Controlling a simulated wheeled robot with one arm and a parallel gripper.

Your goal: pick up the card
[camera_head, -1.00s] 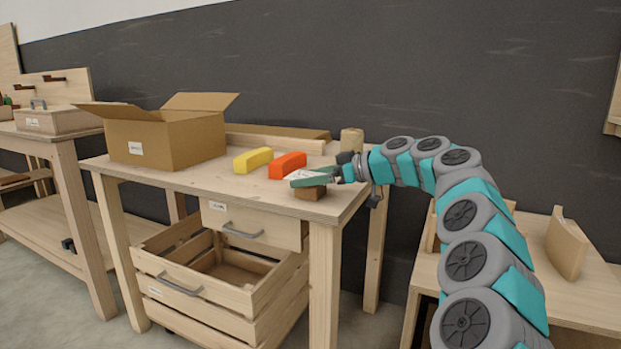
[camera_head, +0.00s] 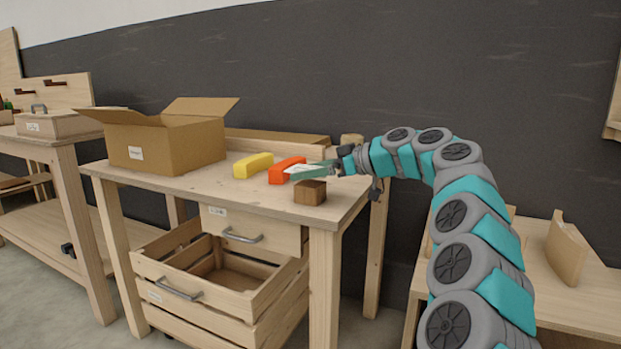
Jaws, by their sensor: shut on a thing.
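My gripper (camera_head: 316,171) is above the right end of the workbench top, just above a small brown block (camera_head: 310,192). It is shut on a thin pale piece, which looks like the card (camera_head: 300,169) and sticks out to the left of the fingers. The card appears clear of the block's top, with the block's upper face showing below it. The fingers cover part of the card, and its full outline is too small to make out.
An orange-red block (camera_head: 286,170) lies close behind and left of the gripper, with a yellow block (camera_head: 253,165) further left. An open cardboard box (camera_head: 168,145) stands on the workbench (camera_head: 205,182) at the left. A wooden cylinder stands partly hidden behind the gripper.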

